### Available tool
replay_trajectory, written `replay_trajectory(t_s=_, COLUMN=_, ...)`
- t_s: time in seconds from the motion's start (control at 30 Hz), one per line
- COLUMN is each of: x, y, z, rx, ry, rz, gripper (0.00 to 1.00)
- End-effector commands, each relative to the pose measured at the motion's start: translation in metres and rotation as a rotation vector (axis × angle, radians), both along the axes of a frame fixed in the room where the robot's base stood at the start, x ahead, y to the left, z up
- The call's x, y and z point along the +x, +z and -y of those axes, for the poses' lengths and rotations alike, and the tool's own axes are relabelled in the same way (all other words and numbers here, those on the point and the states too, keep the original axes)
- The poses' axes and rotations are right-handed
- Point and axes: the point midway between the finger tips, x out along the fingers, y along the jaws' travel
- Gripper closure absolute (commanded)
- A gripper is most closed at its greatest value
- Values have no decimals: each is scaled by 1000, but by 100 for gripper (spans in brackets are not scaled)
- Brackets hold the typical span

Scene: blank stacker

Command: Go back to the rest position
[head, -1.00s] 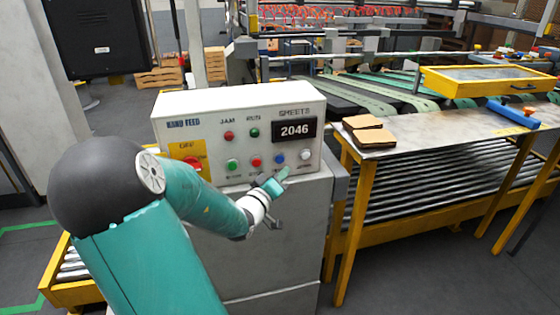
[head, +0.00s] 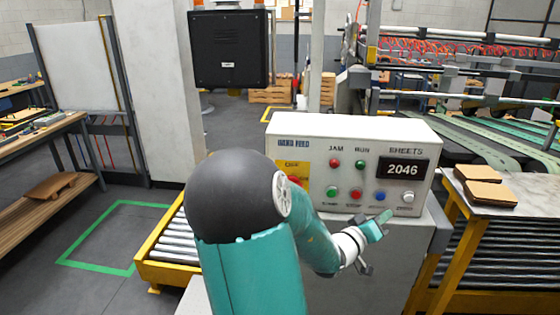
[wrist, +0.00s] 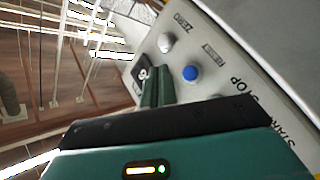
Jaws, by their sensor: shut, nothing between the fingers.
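My gripper (head: 385,219) is at the lower right front of the white control box (head: 300,128), close to its lower row of buttons. In the wrist view the green fingers (wrist: 157,88) are together, with nothing seen between them. They point toward the panel near a blue button (wrist: 190,73) and a white button (wrist: 166,42). I cannot tell whether the fingertips touch the panel. My arm reaches out in front of the box and hides part of its left side. The counter display (head: 403,169) reads 2046.
A metal table (head: 525,195) with brown cardboard pieces (head: 490,194) stands right of the box. A yellow-framed roller conveyor (head: 170,245) lies to the left. Open floor with green markings (head: 75,262) is at the far left.

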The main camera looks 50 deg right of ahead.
Motion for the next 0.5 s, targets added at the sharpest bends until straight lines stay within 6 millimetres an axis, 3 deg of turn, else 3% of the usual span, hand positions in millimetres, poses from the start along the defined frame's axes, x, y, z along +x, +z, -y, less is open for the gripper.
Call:
replay_trajectory(t_s=0.17, x=1, y=0, z=0, rx=1, ry=1, rz=1, gripper=100)
replay_trajectory(t_s=0.27, x=12, y=-5, z=-1, rx=30, ry=36, rz=38, gripper=100)
replay_trajectory(t_s=0.37, x=46, y=-18, z=-8, rx=116, ry=135, rz=133, gripper=100)
replay_trajectory(t_s=0.5, x=126, y=-36, z=-41, rx=319, ry=354, rz=324, gripper=100)
